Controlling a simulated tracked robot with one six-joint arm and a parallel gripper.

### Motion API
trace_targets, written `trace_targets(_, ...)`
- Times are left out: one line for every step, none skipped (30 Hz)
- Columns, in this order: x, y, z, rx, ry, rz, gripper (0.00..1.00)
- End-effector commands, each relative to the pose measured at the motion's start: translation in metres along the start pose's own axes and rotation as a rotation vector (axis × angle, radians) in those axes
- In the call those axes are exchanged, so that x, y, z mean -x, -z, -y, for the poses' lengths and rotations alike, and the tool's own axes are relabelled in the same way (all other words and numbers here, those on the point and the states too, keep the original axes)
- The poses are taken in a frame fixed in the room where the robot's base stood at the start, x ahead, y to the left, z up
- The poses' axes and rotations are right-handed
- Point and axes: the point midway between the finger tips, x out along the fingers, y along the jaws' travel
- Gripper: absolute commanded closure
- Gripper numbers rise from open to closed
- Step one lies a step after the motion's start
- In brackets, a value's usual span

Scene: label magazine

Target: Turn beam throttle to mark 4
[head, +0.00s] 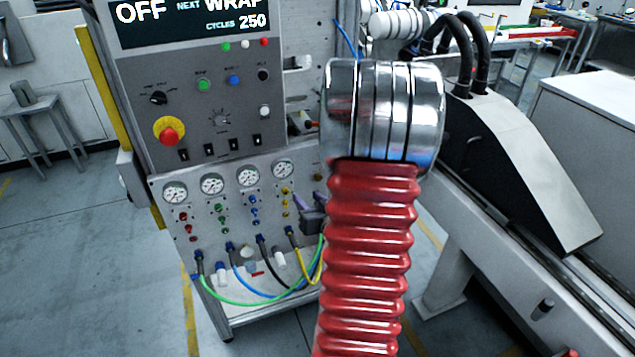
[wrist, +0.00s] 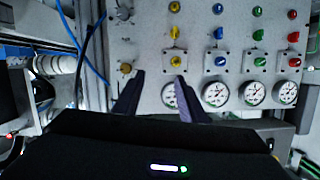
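The grey pneumatic panel (head: 181,255) carries columns of red, green, blue and yellow knobs below round gauges. I cannot read which knob is the beam throttle, nor any marks. In the wrist view the panel appears upside down, with a yellow knob (wrist: 176,61) just beyond the right fingertip and a brass-coloured knob (wrist: 125,68) beside the left one. My gripper (wrist: 160,75) is open, with two dark purple fingers apart and nothing visible between them. In the head view my gripper (head: 314,208) is at the panel's right side, partly hidden by my red arm.
Gauges (wrist: 215,94) sit close beside the fingers. Green, blue, black and yellow hoses (head: 245,301) loop below the panel. Above it is a control box with a red stop button (head: 168,131) and a display (head: 190,20). A machine with a sloped cover (head: 530,170) stands at right.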

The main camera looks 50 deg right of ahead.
Motion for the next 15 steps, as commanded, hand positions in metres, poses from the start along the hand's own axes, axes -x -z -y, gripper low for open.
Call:
trace_targets(0.004, -0.008, -0.013, -0.031, -0.003, -0.020, 0.62)
trace_targets(0.006, -0.010, -0.018, -0.048, 0.001, -0.038, 0.62)
trace_targets(0.009, -0.013, -0.025, -0.072, 0.004, -0.062, 0.62)
trace_targets(0.012, -0.016, -0.030, -0.090, 0.007, -0.080, 0.62)
trace_targets(0.015, -0.018, -0.036, -0.109, 0.009, -0.099, 0.62)
trace_targets(0.020, -0.021, -0.043, -0.133, 0.013, -0.125, 0.62)
trace_targets(0.023, -0.023, -0.047, -0.151, 0.016, -0.144, 0.62)
trace_targets(0.027, -0.025, -0.052, -0.170, 0.017, -0.162, 0.62)
trace_targets(0.032, -0.026, -0.057, -0.192, 0.021, -0.187, 0.62)
trace_targets(0.035, -0.027, -0.061, -0.206, 0.023, -0.204, 0.62)
trace_targets(0.038, -0.029, -0.064, -0.220, 0.024, -0.219, 0.62)
trace_targets(0.042, -0.029, -0.067, -0.235, 0.027, -0.238, 0.62)
trace_targets(0.044, -0.030, -0.069, -0.245, 0.029, -0.248, 0.62)
trace_targets(0.047, -0.030, -0.071, -0.253, 0.030, -0.259, 0.62)
trace_targets(0.049, -0.030, -0.072, -0.261, 0.031, -0.269, 0.62)
